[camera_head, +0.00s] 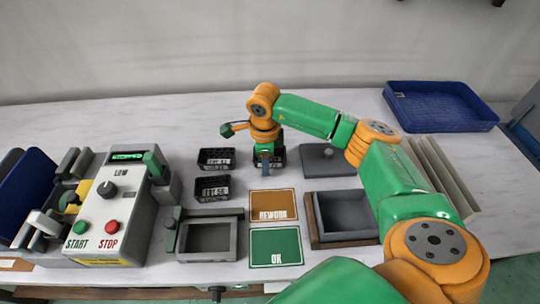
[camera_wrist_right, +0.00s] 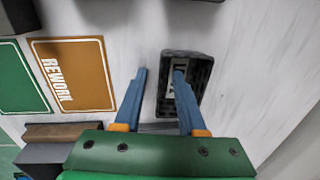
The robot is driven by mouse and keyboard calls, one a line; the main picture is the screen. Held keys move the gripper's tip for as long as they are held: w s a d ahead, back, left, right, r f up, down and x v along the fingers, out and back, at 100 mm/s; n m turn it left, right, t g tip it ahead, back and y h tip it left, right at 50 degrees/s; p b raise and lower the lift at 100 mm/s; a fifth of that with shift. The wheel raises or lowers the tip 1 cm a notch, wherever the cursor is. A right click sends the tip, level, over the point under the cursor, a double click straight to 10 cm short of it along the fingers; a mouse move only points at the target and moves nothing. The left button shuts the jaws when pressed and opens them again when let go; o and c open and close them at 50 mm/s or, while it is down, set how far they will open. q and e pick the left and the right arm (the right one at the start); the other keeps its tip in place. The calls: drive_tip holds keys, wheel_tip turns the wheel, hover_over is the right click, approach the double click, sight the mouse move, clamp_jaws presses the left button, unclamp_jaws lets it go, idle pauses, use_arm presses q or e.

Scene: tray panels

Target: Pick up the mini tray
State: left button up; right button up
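My right gripper (camera_head: 265,162) hangs over the white table, fingers down, at a small black mini tray (camera_head: 279,157) that it partly hides in the head view. In the right wrist view, the gripper (camera_wrist_right: 157,72) is open. One blue finger overlaps the inside of the black tray (camera_wrist_right: 194,57), which bears a pale label. The other finger is outside it, over bare table. Whether either finger touches the tray, I cannot tell. Two similar black trays with labels, an upper one (camera_head: 216,158) and a lower one (camera_head: 212,188), lie to the left. My left gripper is not in view.
An orange REWORK mat (camera_head: 273,198) and a green OK mat (camera_head: 275,260) lie in front. A grey open box (camera_head: 312,225) stands right, a grey fixture (camera_head: 238,240) left. A control box (camera_head: 125,215) is at far left, a blue crate (camera_head: 440,125) at back right.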

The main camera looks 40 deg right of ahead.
clamp_jaws()
idle(1.4)
